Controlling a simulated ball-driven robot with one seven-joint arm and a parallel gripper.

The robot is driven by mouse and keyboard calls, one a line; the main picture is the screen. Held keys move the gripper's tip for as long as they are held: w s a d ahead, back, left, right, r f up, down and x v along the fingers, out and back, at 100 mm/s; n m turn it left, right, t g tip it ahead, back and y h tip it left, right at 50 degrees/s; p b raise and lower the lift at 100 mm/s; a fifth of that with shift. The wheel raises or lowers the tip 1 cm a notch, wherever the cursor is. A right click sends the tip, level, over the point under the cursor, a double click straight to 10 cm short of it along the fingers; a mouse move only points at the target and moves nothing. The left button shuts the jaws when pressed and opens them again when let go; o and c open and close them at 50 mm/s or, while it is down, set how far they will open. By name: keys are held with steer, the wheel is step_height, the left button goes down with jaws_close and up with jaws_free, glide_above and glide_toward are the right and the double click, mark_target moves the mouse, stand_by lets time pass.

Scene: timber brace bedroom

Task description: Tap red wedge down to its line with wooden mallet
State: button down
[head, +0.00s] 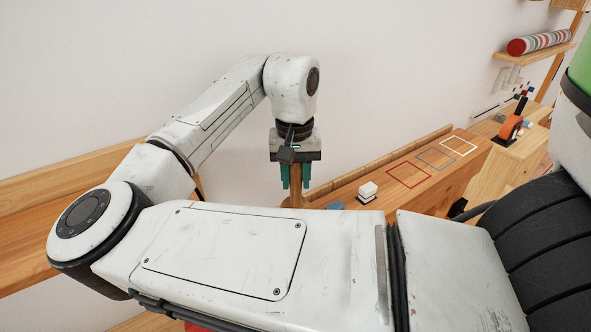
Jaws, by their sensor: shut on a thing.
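My gripper (296,174) points down near the middle of the head view, with teal fingers shut on an upright brown wooden handle. The handle seems to belong to the wooden mallet (293,203), whose lower part is mostly hidden behind my arm. I cannot make out the red wedge or its line for sure. A small patch of red (196,327) shows at the bottom edge under my arm, too cut off to identify.
A wooden bench top (455,179) bears red (409,174), blue (436,159) and white (459,145) outlined squares, all empty. An orange and black object (511,126) stands farther right. A shelf holds a striped roll (540,42).

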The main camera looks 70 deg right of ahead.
mark_target(296, 164)
steer(key=shift+r+p, duration=2.05)
steer(key=shift+r, duration=0.5)
steer(key=shift+f, duration=0.2)
steer(key=shift+f+b, duration=0.4)
steer(key=shift+f, duration=0.35)
